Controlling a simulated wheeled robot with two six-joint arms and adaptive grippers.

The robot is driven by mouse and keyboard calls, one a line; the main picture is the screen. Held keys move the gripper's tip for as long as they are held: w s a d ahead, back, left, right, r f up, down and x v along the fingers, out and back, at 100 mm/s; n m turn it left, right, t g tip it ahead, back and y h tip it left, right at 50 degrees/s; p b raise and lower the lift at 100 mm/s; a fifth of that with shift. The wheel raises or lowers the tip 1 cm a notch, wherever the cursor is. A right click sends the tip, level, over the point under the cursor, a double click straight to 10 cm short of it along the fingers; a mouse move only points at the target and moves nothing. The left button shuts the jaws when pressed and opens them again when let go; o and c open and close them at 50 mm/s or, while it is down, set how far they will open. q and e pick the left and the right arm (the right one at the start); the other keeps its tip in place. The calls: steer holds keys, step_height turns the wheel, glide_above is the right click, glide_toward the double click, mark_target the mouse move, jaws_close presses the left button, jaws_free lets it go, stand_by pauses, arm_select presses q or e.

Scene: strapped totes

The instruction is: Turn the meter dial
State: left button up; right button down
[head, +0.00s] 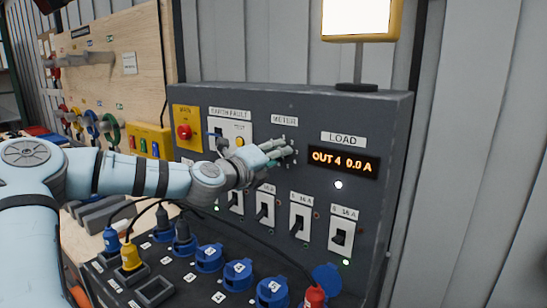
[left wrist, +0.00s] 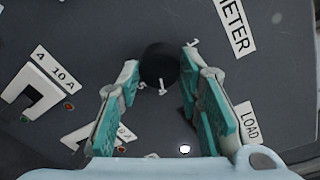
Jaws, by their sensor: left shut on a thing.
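The meter dial (left wrist: 159,63) is a round black knob on the dark grey panel, with small white marks around it, below the METER label (left wrist: 233,25) in the left wrist view. My left gripper (left wrist: 161,68) has a teal-padded finger on each side of the dial and is shut on it at the fingertips. In the head view my left gripper (head: 284,150) reaches across the panel to below the METER label (head: 284,121) and hides the dial. The display (head: 344,162) under the LOAD label reads "OUT 4 0.0 A". My right gripper is not in view.
Breaker switches (head: 300,217) line the panel below my left gripper. Blue sockets (head: 238,273), a yellow plug (head: 130,256) and a red plug (head: 314,298) stand on the lower sloping face. A red button (head: 184,132) is at the panel's left. A lamp (head: 358,18) stands above.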

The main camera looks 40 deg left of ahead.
arm_select(q)
steer(key=shift+a+m+t+y+b, duration=0.1)
steer(key=shift+m+t+y+b, duration=0.3)
steer(key=shift+m, duration=3.9)
steer(key=shift+m+t+b, duration=0.1)
steer(key=shift+m+b, duration=0.6)
steer(key=shift+m, duration=3.6)
steer(key=o, duration=1.2)
steer(key=shift+c, duration=0.2)
steer(key=shift+w, duration=0.1)
steer(key=shift+f, duration=0.1)
